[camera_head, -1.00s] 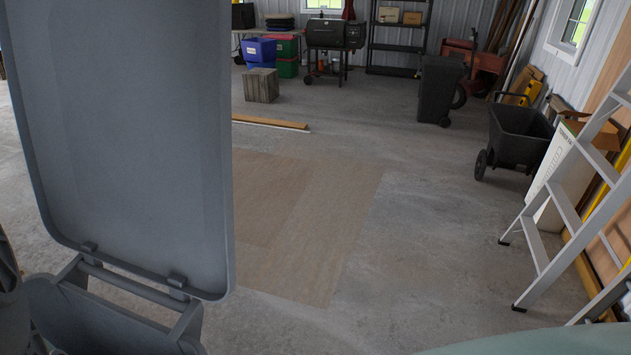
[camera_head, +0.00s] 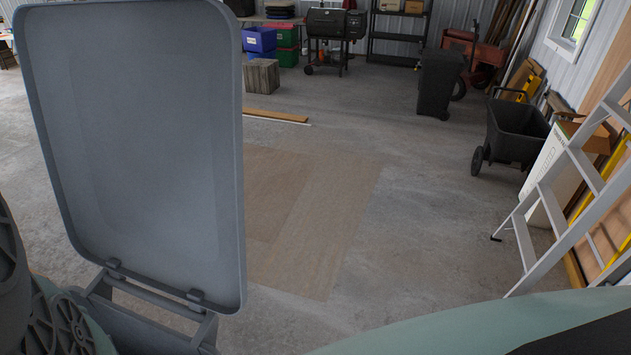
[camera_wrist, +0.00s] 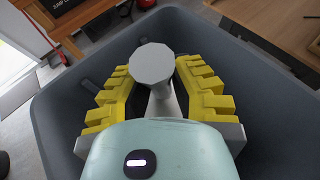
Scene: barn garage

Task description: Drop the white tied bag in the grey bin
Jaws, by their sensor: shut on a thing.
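The grey bin (camera_head: 150,328) is at the lower left in the head view, its lid (camera_head: 135,150) standing open and upright. The bin wall (camera_wrist: 275,120) also surrounds my gripper (camera_wrist: 155,88) in the wrist view, so the gripper is over or within the bin's mouth. Its yellow fingers are on either side of a pale, round-topped piece with a narrow neck (camera_wrist: 153,64), which looks like the tied top of the white bag. The gripper is shut on it. The rest of the bag is hidden below the gripper. Neither gripper nor bag shows in the head view.
A white stepladder (camera_head: 570,185) stands at the right, near a black cart (camera_head: 515,135). A dark wheeled bin (camera_head: 438,82) stands at the back. Flat brown sheets (camera_head: 310,220) lie on the open floor in the middle.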

